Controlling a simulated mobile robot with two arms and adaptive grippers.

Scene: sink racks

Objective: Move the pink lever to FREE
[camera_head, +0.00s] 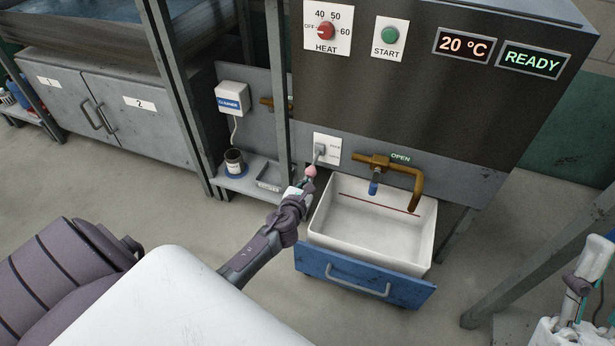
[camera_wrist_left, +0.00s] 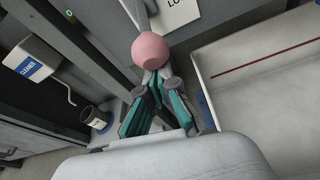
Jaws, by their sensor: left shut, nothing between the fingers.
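The pink lever (camera_head: 311,171) has a round pink knob and a grey stem that comes out of a white plate (camera_head: 327,149) on the front of the machine. The lever points down and toward me. Small lettering on the plate is too small to read in the head view. In the left wrist view the pink knob (camera_wrist_left: 150,50) is large, with part of a label starting "LO" behind it. My left gripper (camera_head: 304,187) is shut and empty, its fingertips just below the knob; I cannot tell whether they touch it. My right gripper (camera_head: 581,283) shows at the right edge.
A white basin (camera_head: 365,235) in an open blue-fronted drawer (camera_head: 365,284) is right of my left gripper, below a brass tap (camera_head: 405,173). A metal post (camera_head: 279,100) stands left of the lever. A cup (camera_head: 234,162) and a cleaner dispenser (camera_head: 231,98) are farther left.

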